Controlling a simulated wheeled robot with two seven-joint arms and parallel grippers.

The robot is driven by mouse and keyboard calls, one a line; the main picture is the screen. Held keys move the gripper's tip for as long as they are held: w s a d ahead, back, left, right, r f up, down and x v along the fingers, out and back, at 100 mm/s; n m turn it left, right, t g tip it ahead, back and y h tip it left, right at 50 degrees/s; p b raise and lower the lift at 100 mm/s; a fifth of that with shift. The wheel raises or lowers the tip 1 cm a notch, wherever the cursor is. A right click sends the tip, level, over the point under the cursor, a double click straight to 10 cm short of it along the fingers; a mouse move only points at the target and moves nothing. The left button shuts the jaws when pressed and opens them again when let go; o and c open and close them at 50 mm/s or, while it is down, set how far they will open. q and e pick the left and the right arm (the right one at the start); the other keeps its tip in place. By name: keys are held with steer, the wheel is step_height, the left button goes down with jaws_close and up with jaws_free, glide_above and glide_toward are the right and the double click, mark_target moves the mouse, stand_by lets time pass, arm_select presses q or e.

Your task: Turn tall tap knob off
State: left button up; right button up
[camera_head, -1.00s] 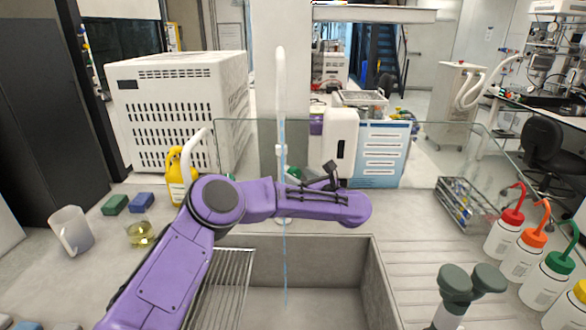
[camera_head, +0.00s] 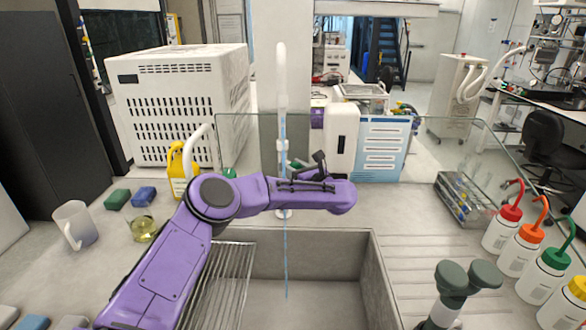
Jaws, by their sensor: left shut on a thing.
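The tall tap (camera_head: 281,75) is a white upright pipe behind the sink. A thin blue water stream (camera_head: 286,250) runs down from it into the sink (camera_head: 300,245). A small green knob (camera_head: 297,163) shows in part low beside the tap's stem. My left arm comes in from the left, and its purple wrist crosses in front of the tap. My left gripper (camera_head: 310,164), dark and partly hidden behind my wrist, is shut at the green knob. Its fingertips are too small and covered to see clearly. My right gripper is not in view.
A glass screen (camera_head: 255,135) stands behind the sink. A beaker (camera_head: 74,225), green and blue sponges (camera_head: 143,196) and a yellow bottle (camera_head: 178,172) are left. Wash bottles (camera_head: 502,228) and a two-headed grey-green fixture (camera_head: 452,276) are right. The ribbed drainboard (camera_head: 420,255) is mostly clear.

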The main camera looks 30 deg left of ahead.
arm_select(q)
steer(key=shift+f+m+b, duration=0.15)
steer(key=shift+m+b, duration=0.5)
steer(key=shift+m, duration=0.05)
steer(key=m+b, duration=0.1)
steer(key=m, duration=0.1)
steer(key=shift+m+b, duration=0.3)
steer(key=shift+b, duration=0.05)
steer(key=shift+w+m+b, duration=0.1)
steer(key=shift+m+b, duration=0.3)
steer(key=shift+m, duration=2.4)
steer(key=o, duration=1)
steer(key=shift+d, duration=0.1)
